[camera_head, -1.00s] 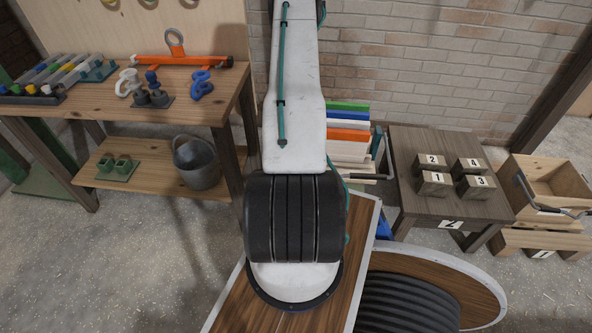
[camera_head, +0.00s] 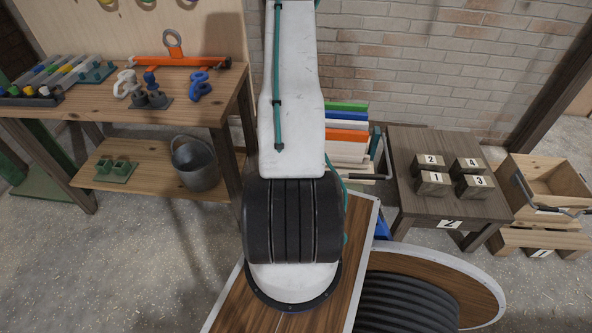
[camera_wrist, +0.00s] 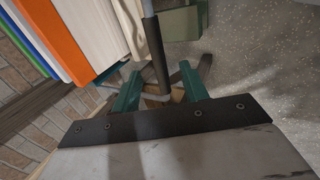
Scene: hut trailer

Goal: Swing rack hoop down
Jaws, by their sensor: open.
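The rack of upright coloured boards (camera_head: 347,136) stands behind my arm in the head view, beside the low dark table. The boards also fill the upper left of the wrist view (camera_wrist: 62,38). A grey bar with a dark sleeve (camera_wrist: 155,62), which looks like part of the rack hoop, runs down the wrist view beside the boards. My gripper (camera_wrist: 160,86) is open, its green fingers on either side of the bar's lower end. I cannot tell whether they touch it. In the head view my arm hides the gripper and part of the rack.
A low dark table (camera_head: 455,207) with numbered blocks and a wooden crate (camera_head: 545,182) are at right. A workbench (camera_head: 190,105) with tools and a grey bucket (camera_head: 195,163) are at left. Floor is clear at lower left.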

